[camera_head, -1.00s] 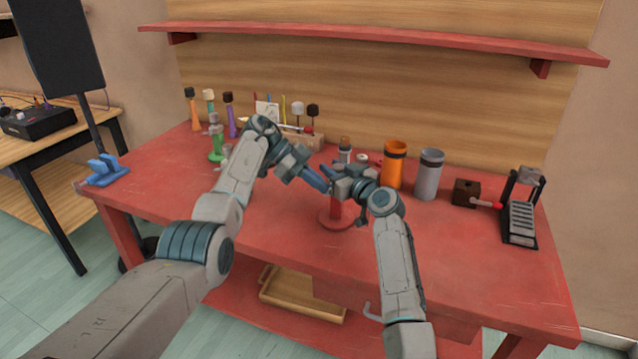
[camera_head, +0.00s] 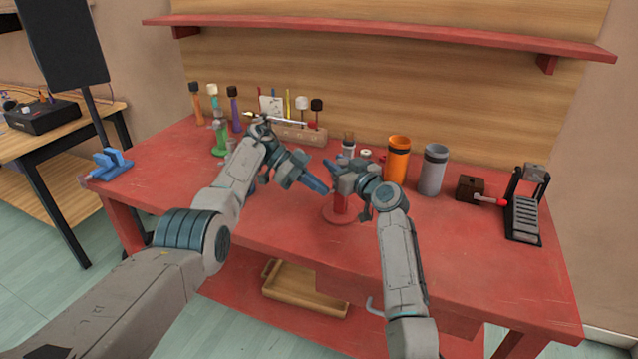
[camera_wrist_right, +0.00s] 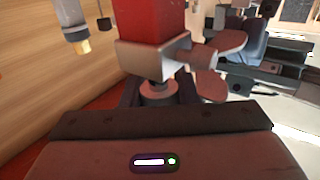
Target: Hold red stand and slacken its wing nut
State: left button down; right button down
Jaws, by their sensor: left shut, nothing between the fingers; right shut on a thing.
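The red stand has a round red base (camera_head: 342,215) on the bench and a short red post (camera_head: 341,202). My right gripper (camera_head: 340,168) is shut on the stand, covering its upper part in the head view. The right wrist view shows the stand's red upper post (camera_wrist_right: 148,20), a metal collar (camera_wrist_right: 148,58) and the brownish wing nut (camera_wrist_right: 222,52) on the collar's right side. My left gripper (camera_head: 323,189) is shut and empty, its tips just left of the stand. Its dark fingers also show behind the wing nut in the right wrist view. The wing nut is not clear in the head view.
An orange cup (camera_head: 398,160) and a grey cup (camera_head: 433,170) stand right of the right gripper. A brown block (camera_head: 470,188) and a black pedal (camera_head: 523,215) are farther right. A wooden tool holder (camera_head: 303,136) stands behind. The bench front is mostly clear.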

pick_arm(q)
jog(key=shift+s+f, duration=0.1)
jog(key=shift+f, duration=0.6)
jog(key=shift+d+f, duration=0.1)
jog(key=shift+d, duration=0.05)
dwell(0.6)
notch_tip(320, 180, up, 11)
jog(key=w+a+t+y, duration=0.1)
jog(key=a+y, duration=0.2)
jog(key=a, duration=0.2)
jog(key=x, duration=0.9)
jog(key=shift+w+d+n, duration=0.2)
jog(key=shift+w+n, duration=0.05)
jog(key=shift+n, duration=0.05)
jog(key=shift+h, duration=0.5)
jog(key=shift+h, duration=0.4)
